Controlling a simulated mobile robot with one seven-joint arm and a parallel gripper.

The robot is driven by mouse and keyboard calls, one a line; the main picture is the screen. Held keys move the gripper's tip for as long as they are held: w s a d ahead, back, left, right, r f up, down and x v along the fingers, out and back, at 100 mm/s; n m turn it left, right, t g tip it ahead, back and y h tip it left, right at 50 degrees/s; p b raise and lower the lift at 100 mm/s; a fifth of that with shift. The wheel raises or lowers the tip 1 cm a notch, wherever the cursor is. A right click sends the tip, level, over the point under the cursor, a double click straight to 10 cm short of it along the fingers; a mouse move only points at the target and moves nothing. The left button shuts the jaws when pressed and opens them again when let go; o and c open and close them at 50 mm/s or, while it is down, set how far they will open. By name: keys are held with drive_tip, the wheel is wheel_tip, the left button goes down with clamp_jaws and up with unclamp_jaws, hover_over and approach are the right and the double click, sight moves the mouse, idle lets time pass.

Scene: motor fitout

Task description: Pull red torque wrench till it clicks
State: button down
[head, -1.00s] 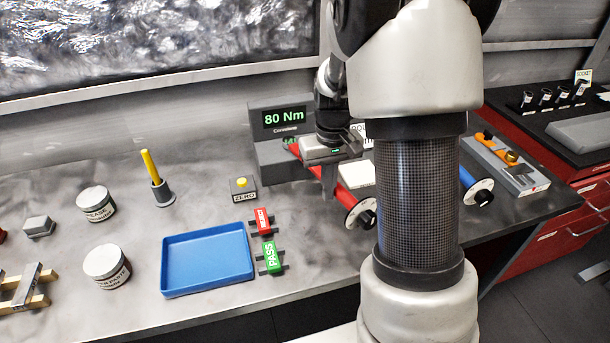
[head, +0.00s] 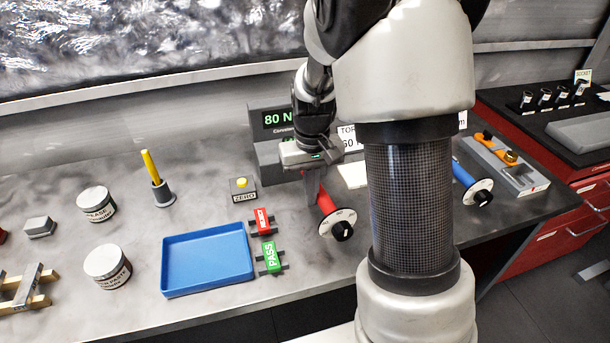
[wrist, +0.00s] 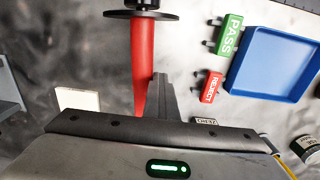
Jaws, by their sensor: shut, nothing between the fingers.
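The red torque wrench (head: 325,196) lies above the bench, its red handle ending in a white dial with a black knob (head: 338,224) toward the front edge. Its far end is hidden behind my gripper. My gripper (head: 312,198) is shut and empty, pointing down at the handle. In the wrist view the closed fingers (wrist: 160,90) overlap the right edge of the red handle (wrist: 144,62). I cannot tell whether they touch it. The display (head: 280,120) behind reads 80 N, the rest hidden by my arm.
A blue tray (head: 207,291) and the REJECT (head: 263,222) and PASS (head: 271,256) tags lie left of the wrench. The ZERO button box (head: 243,190) stands behind them. A blue-handled wrench (head: 466,175) is to the right, beyond my arm.

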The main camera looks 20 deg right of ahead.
drive_tip(key=shift+s+a, duration=0.1)
drive_tip(key=shift+a, duration=1.6)
wheel_tip(320, 180, up, 9)
drive_tip(key=p, duration=0.7)
